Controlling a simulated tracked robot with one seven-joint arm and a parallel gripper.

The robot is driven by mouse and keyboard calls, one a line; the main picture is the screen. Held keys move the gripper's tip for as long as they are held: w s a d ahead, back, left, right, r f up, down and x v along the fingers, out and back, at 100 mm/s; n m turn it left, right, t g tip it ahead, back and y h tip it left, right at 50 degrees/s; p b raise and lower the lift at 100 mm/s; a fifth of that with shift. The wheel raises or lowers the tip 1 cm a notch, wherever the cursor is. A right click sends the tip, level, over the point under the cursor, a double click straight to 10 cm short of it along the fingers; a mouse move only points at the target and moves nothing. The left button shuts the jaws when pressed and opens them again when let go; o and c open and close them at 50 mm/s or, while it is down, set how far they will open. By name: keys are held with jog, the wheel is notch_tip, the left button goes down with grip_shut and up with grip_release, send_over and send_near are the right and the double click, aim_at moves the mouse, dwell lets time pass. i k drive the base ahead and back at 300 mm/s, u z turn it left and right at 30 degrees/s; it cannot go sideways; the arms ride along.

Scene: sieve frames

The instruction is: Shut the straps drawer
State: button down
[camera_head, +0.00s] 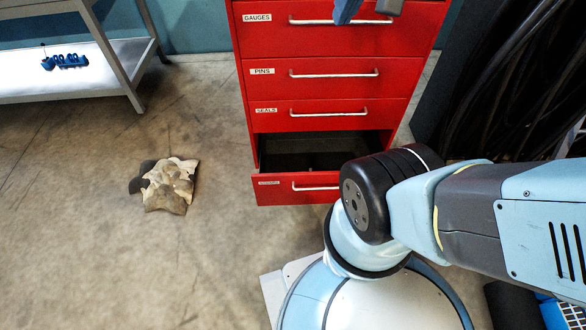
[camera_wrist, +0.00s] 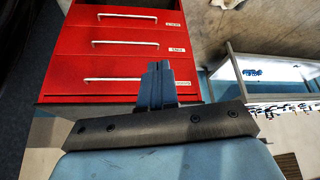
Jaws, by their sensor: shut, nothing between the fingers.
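The red drawer cabinet (camera_head: 322,75) stands ahead in the head view. Its lowest drawer (camera_head: 288,190) is pulled out, with a dark, open inside and a bar handle; its label is too small to read surely. The drawers above, labelled GAUGES, PINS and SEALS, are shut. My arm hides the open drawer's right end. My gripper (camera_wrist: 158,86) shows in the wrist view with its blue-grey fingers together and empty, in front of the cabinet's red drawer fronts (camera_wrist: 110,68). The open drawer cannot be made out in the wrist view. Small gripper-like parts show at the head view's top edge.
A crumpled beige cloth-like heap (camera_head: 167,185) lies on the floor left of the cabinet. A metal bench (camera_head: 100,50) with a blue object (camera_head: 65,61) stands at upper left. Dark cables (camera_head: 500,80) hang at right. The floor between heap and cabinet is clear.

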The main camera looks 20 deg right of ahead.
aim_at(284, 177)
jog(key=z, duration=1.35)
jog(key=k, duration=1.75)
jog(key=u, duration=0.85)
jog(key=i, duration=1)
jog(key=z, duration=0.1)
